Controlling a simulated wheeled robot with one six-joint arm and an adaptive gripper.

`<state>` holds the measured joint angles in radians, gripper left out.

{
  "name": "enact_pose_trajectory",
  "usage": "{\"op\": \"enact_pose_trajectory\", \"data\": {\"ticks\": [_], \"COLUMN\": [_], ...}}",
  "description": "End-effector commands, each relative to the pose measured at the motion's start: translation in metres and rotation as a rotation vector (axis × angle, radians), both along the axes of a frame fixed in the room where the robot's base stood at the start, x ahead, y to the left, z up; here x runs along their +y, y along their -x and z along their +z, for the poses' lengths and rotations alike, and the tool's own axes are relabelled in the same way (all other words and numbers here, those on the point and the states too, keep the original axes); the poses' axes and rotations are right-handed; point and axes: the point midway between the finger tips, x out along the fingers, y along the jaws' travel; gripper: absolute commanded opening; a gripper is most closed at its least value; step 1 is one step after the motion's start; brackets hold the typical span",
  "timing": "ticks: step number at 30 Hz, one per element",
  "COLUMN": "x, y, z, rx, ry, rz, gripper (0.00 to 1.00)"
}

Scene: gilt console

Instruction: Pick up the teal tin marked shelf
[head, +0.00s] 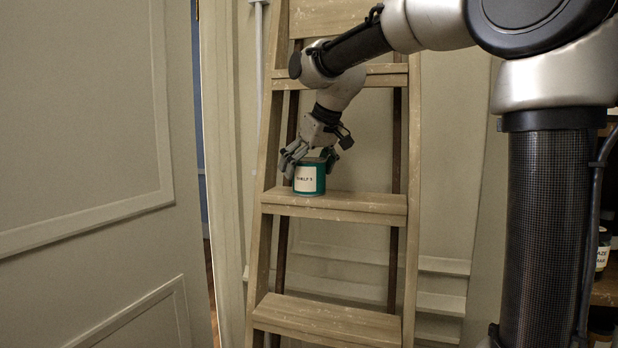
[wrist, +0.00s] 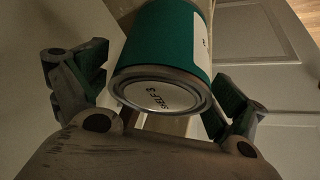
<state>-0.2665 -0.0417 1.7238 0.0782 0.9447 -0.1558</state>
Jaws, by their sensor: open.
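The teal tin (head: 310,178) stands upright on a step of the wooden ladder. A pale label on its side reads like "SHELF" with a further character. In the wrist view the tin (wrist: 170,48) shows its teal side and its pale lid, also lettered, between the fingers. My gripper (head: 309,165) reaches down from above, with its fingers on either side of the tin's upper part. In the wrist view my gripper (wrist: 160,95) is open, with a gap showing beside the right finger.
The wooden ladder (head: 335,203) has another step (head: 327,320) below and a step (head: 380,76) above, close to my arm. A panelled door (head: 90,120) stands at left. At right, a dark labelled jar (head: 602,250) sits on a shelf, partly hidden.

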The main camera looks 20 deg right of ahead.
Motion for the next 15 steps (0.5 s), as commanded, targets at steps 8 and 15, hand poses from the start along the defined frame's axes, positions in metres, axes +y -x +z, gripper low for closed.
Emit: {"op": "enact_pose_trajectory", "data": {"ticks": [8, 15], "x": [0.0025, 0.0024], "y": [-0.0075, -0.0074], "z": [-0.013, -0.0128], "rx": [-0.002, -0.001], "ry": [0.0, 0.0], "rz": [0.0, 0.0], "gripper": [0.96, 0.71]}}
